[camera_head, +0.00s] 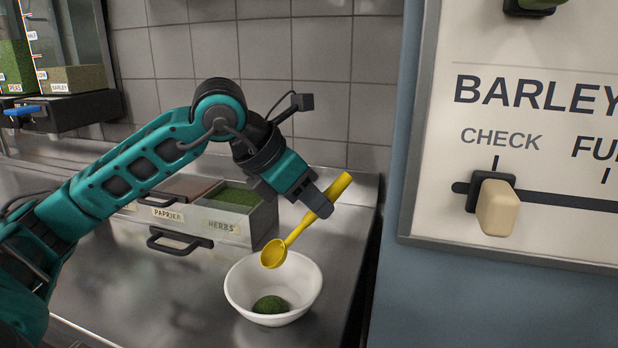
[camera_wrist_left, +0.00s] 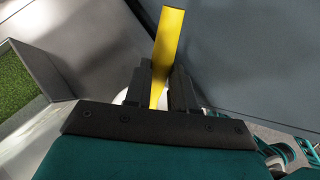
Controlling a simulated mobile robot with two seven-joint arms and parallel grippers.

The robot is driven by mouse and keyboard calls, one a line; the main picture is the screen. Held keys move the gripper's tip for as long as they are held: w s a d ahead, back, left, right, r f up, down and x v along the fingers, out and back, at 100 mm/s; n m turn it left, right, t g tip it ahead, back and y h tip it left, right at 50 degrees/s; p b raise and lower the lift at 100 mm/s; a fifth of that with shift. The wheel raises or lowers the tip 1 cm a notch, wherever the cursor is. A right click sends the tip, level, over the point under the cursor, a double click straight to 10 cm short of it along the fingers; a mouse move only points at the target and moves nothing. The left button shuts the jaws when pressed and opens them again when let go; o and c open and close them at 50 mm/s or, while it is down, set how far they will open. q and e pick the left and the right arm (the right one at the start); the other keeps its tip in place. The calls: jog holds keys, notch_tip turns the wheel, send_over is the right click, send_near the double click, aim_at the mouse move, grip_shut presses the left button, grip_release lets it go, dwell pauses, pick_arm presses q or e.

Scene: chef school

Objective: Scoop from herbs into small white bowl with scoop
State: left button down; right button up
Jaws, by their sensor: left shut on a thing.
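My left gripper (camera_head: 318,199) is shut on the handle of the yellow scoop (camera_head: 302,227). The scoop's handle (camera_wrist_left: 167,52) also shows between the fingers in the left wrist view. The scoop tilts down to the left, and its cup hangs over the small white bowl (camera_head: 240,292). The cup looks empty. A small mound of green herbs (camera_head: 270,305) lies in the bottom of the bowl. The herbs container (camera_head: 222,227), labelled HERBS and filled with green, stands behind and left of the bowl. My right gripper is not in view.
A PAPRIKA container (camera_head: 166,214) stands left of the herbs, with a dark handle (camera_head: 178,243) in front. Dispensers (camera_head: 75,80) stand at the back left. A panel (camera_head: 540,140) reading BARLEY, with a slider, is at right. The steel counter (camera_head: 150,300) is clear left of the bowl.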

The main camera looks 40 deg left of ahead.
pick_arm(q)
jog(key=shift+w+r+p, duration=0.1)
jog(key=shift+r+p, duration=0.05)
jog(key=shift+p, duration=0.25)
jog(key=shift+w+d+f+g+y+p, duration=0.25)
jog(key=shift+g+p, duration=0.25)
jog(key=shift+p, duration=0.45)
jog(key=shift+w+f+g+p, duration=0.15)
jog(key=shift+f+g+p, duration=0.15)
jog(key=shift+p, duration=0.7)
jog(key=shift+w+d+f+g+y+p, duration=0.15)
jog(key=shift+w+f+g+y+p, duration=0.3)
jog(key=shift+p, duration=0.8)
jog(key=shift+d+f+g+y+p, duration=0.1)
jog(key=shift+f+g+y+p, duration=0.2)
jog(key=shift+f+g+p, duration=0.3)
jog(key=shift+g, duration=0.35)
jog(key=shift+w+r, duration=0.15)
jog(key=shift+r, duration=0.95)
jog(key=shift+w+r, duration=0.1)
jog(key=shift+r, duration=0.95)
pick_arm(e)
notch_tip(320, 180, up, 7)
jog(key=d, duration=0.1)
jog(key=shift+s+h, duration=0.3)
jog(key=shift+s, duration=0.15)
